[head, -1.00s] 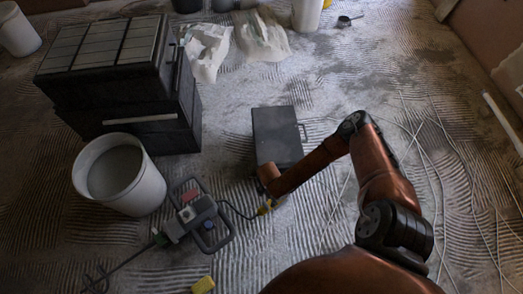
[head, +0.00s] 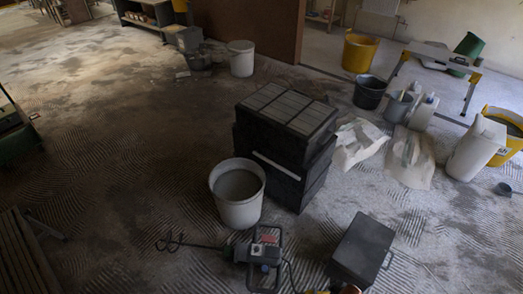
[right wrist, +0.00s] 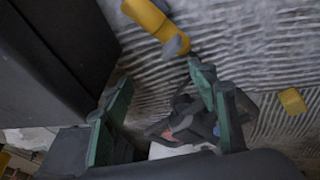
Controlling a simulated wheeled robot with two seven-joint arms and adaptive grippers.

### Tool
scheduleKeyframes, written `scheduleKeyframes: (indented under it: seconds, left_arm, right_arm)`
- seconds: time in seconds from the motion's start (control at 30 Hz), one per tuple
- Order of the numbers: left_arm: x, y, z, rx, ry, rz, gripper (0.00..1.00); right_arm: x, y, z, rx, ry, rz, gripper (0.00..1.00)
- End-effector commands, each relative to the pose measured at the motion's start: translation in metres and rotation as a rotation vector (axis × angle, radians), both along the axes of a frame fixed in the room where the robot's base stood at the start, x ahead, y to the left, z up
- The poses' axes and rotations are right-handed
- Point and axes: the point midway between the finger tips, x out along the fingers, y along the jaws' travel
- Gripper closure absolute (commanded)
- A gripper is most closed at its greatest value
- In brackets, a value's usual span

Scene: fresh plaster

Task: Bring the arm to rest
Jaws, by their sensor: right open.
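My right gripper (right wrist: 158,85) shows in the right wrist view with its green fingers spread apart. Nothing is held between them. The black and red mixer (right wrist: 185,115) shows beyond the fingers, apart from them as far as I can tell. A dark box side (right wrist: 60,45) fills the upper left of that view, close to the left finger. In the head view only a small coppery piece, probably my right arm, shows at the bottom edge beside the dark toolbox (head: 362,250). The rest of that arm is out of frame. My left gripper is in neither view.
In the head view, the mixer (head: 265,255) lies left of the toolbox. A bucket (head: 238,195) and a stacked dark case (head: 285,130) stand behind. Pale bags (head: 408,158) lie to the right. A yellow block (right wrist: 292,101) lies on the ridged floor. Open floor spreads left.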

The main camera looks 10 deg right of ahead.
Motion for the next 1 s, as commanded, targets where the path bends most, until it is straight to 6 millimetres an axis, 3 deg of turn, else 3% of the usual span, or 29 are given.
scheduleKeyframes:
  seconds: [0.03, 0.2, 0.4, 0.5, 0.6, 0.77, 1.0]
  left_arm:
    - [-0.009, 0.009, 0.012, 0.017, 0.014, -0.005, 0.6]
    - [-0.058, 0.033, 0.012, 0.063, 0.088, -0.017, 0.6]
    - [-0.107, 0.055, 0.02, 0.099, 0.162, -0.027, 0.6]
    - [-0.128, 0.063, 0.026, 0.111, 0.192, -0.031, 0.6]
    - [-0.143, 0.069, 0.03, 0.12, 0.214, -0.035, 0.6]
    - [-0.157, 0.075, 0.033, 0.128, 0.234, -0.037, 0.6]
    - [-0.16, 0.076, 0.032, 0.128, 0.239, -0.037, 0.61]
  right_arm:
    - [-0.034, -0.004, 0.009, 0.01, 0.009, -0.067, 0.46]
    - [-0.156, -0.012, -0.007, 0.021, 0.072, -0.251, 0.46]
    - [-0.301, 0.006, -0.014, 0.032, 0.176, -0.406, 0.46]
    - [-0.363, 0.021, -0.013, 0.037, 0.225, -0.462, 0.46]
    - [-0.411, 0.035, -0.009, 0.041, 0.266, -0.501, 0.46]
    - [-0.452, 0.049, -0.006, 0.046, 0.301, -0.535, 0.46]
    - [-0.46, 0.052, -0.007, 0.046, 0.308, -0.541, 0.47]
